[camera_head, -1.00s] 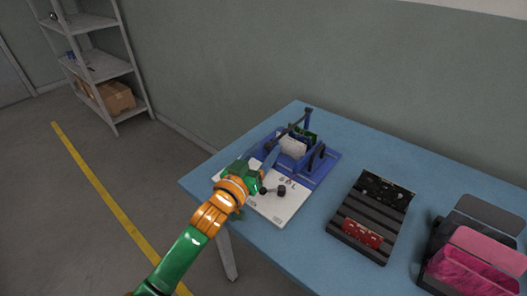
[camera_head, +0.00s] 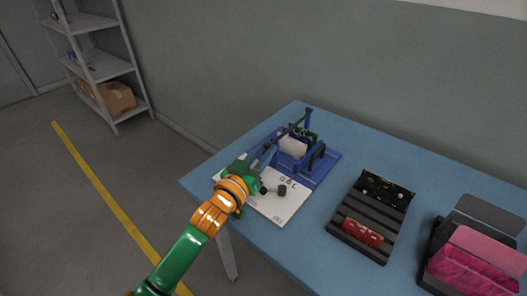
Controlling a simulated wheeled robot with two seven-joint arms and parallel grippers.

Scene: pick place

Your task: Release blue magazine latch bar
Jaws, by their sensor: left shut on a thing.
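The blue magazine (camera_head: 322,172) stands on a white and blue base plate (camera_head: 277,206) at the left of the table. It holds a white block (camera_head: 293,146) and green parts. A thin dark latch bar (camera_head: 287,134) slants across the magazine's far left side, from a blue post (camera_head: 308,117) down toward my gripper. My left gripper (camera_head: 262,164) is shut on the near end of this bar, at the magazine's left side. Its fingertips are small and partly hidden, so the exact contact is unclear. My right gripper is not in view.
Dark knobs (camera_head: 281,190) rise from the white plate close to my gripper. A black grooved tray (camera_head: 352,218) with a red part (camera_head: 362,234) lies to the right. A black bin (camera_head: 431,262) with pink contents stands at far right. Blue table (camera_head: 345,160) is bare between them.

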